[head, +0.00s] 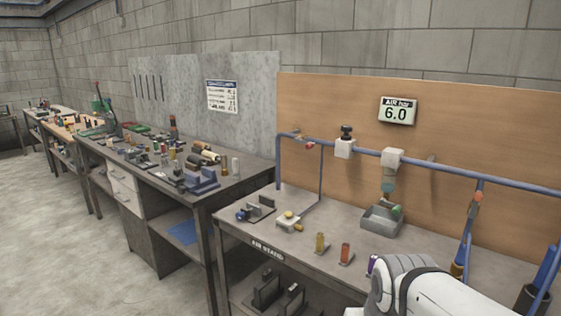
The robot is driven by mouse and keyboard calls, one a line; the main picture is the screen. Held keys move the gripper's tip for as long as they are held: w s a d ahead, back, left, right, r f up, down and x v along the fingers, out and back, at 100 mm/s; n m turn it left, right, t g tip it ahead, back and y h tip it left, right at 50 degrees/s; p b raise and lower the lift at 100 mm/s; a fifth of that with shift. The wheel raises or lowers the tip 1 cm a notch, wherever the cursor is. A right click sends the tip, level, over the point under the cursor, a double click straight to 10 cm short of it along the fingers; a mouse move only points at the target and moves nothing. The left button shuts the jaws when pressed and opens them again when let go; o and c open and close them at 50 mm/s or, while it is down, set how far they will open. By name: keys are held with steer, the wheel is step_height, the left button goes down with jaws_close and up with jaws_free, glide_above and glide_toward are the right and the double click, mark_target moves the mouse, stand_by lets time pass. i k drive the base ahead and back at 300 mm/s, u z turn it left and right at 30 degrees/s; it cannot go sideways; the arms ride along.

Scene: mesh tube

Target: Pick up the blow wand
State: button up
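I cannot tell for certain which item is the blow wand. Blue tube-like pieces (545,268) stand tilted in a dark cup (532,301) at the right edge. A blue line with an orange-brown fitting (474,203) hangs from the blue air pipe (440,168), left of that cup. Part of my white arm shows at the bottom right, in front of the air station bench (290,236). My gripper is out of view, and the arm hides part of the bench's front right.
A grey tray (382,221) sits below a pipe fitting. Small yellow (320,243) and red (345,254) pieces stand near the bench's front edge. A crowded workbench (225,187) stands to the left. Bare floor (60,250) lies at the lower left.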

mark_target(538, 282)
steer(key=z, duration=0.85)
steer(key=k, duration=1.25)
steer(key=z, duration=0.35)
steer(key=i, duration=1)
steer(key=z, duration=0.1)
